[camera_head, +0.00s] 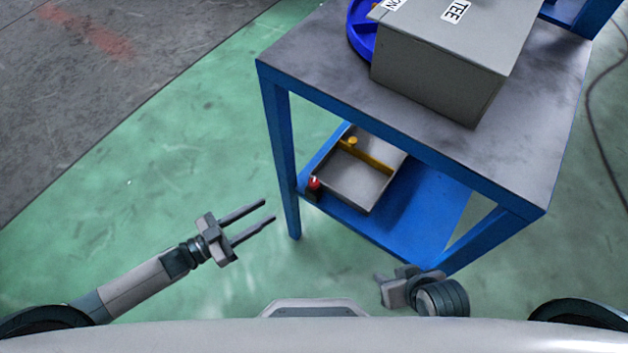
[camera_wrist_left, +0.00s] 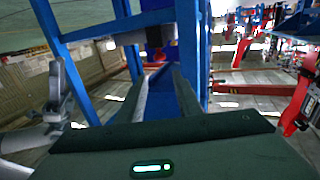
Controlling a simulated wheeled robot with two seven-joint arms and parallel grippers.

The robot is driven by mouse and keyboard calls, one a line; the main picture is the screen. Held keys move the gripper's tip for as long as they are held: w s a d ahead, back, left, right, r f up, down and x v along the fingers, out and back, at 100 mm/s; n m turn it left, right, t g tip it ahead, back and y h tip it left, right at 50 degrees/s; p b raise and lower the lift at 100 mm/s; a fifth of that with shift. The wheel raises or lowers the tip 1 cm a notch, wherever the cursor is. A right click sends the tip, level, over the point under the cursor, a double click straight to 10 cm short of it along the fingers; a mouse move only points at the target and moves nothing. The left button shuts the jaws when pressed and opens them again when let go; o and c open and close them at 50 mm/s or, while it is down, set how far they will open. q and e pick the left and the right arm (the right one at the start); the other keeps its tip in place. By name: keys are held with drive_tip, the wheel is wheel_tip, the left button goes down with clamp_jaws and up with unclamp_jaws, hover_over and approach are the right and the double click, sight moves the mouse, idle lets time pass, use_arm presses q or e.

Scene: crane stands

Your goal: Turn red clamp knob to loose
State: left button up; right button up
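A small red knob (camera_head: 314,183) sits at the left front corner of the blue lower shelf, beside a grey tray; it is the likely clamp knob, but its setting is too small to read. My left gripper (camera_head: 268,211) is open and empty, left of the shelf and apart from the knob. In the left wrist view its two fingers (camera_wrist_left: 160,72) are spread and point toward the blue frame, with dark and red parts beyond; I cannot tell whether the knob is among them. My right gripper (camera_head: 381,288) is low in front of the shelf, foreshortened, its opening unclear.
The grey tray (camera_head: 365,195) with a yellow bar (camera_head: 372,158) stands on the blue shelf (camera_head: 425,215). The blue table leg (camera_head: 285,165) stands between my left gripper and the shelf. A grey box (camera_head: 440,75) sits on the tabletop (camera_head: 315,55). Green floor is clear at left.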

sight(309, 185)
use_arm(q)
drive_tip(key=x, duration=1.6)
drive_tip(key=shift+w+d, duration=0.2)
drive_tip(key=shift+d, duration=0.1)
drive_tip(key=c, duration=0.8)
